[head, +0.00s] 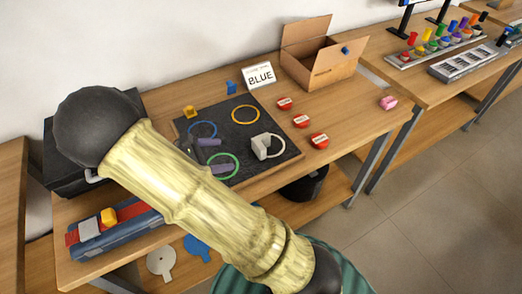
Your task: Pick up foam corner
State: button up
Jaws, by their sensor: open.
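The foam corner appears to be the pale grey angular block (262,148) in the head view. It sits on the dark mat (265,170), over the left part of a white ring. My gripper (219,156) shows only as two purple-grey fingers coming out from behind my arm. They are spread apart and point right, to the left of the block and apart from it in the picture. Nothing shows between the fingertips. The rest of the gripper is mostly hidden behind my pale, bamboo-like arm link.
The mat also has yellow (245,114), blue and green rings. A "BLUE" card (260,75) and an open cardboard box (322,62) stand behind. Several red discs (301,121) and a pink item (388,102) lie right. A black case (62,165) is at left.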

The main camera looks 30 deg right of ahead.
aim_at(256, 148)
jog(key=shift+w+a+n+h, duration=0.15)
jog(key=shift+w+n+h, duration=0.15)
jog(key=shift+w, duration=0.05)
jog(key=shift+s, duration=0.2)
jog(key=shift+d+f, duration=0.1)
jog(key=shift+d, duration=0.3)
jog(key=x, duration=1.1)
jog(key=shift+w+d+f, duration=0.1)
jog(key=shift+w+d, duration=0.1)
jog(key=shift+w, duration=0.05)
jog(key=x, duration=0.5)
jog(key=shift+w+d, duration=0.1)
jog(key=shift+d, duration=0.1)
